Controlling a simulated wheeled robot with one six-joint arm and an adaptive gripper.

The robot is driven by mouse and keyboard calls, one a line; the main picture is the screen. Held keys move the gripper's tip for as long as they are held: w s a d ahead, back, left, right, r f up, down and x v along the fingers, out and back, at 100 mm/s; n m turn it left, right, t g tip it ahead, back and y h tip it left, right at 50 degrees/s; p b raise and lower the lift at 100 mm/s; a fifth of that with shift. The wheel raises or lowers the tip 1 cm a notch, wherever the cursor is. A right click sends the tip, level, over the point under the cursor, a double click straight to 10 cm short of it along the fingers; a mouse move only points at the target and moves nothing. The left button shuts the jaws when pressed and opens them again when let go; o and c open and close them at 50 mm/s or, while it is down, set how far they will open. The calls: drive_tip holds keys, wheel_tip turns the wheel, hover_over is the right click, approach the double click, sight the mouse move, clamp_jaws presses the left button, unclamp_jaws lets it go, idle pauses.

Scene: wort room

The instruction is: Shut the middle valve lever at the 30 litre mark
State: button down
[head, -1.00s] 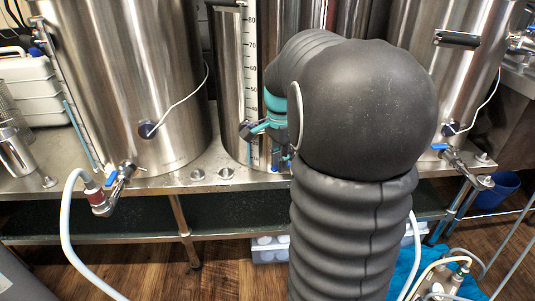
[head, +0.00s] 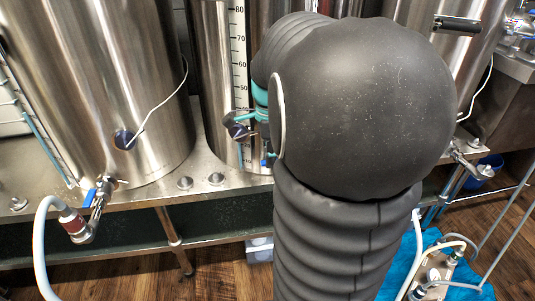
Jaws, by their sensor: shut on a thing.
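The middle steel tank (head: 212,60) stands behind my arm, with a white volume scale (head: 239,45) on its front. The marks from 80 down to about 50 can be read; the lower ones, including 30, are hidden by my gripper. A narrow blue column (head: 240,155) shows below the gripper; its top is hidden. My gripper (head: 256,138), teal and black, is mostly hidden behind my arm. It is shut at the middle valve, where a small piece of the blue valve lever (head: 269,160) shows beside my arm. The lever's angle cannot be told.
The left tank (head: 90,80) has its own valve with a blue lever (head: 89,196) and a white hose (head: 41,235). The right tank (head: 425,50) is partly covered by my arm. A pump (head: 440,270) stands on a blue mat at the lower right.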

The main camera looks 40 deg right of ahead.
drive_tip(key=shift+d, duration=0.1)
drive_tip(key=c, duration=1.1)
unclamp_jaws()
wheel_tip(320, 180, up, 12)
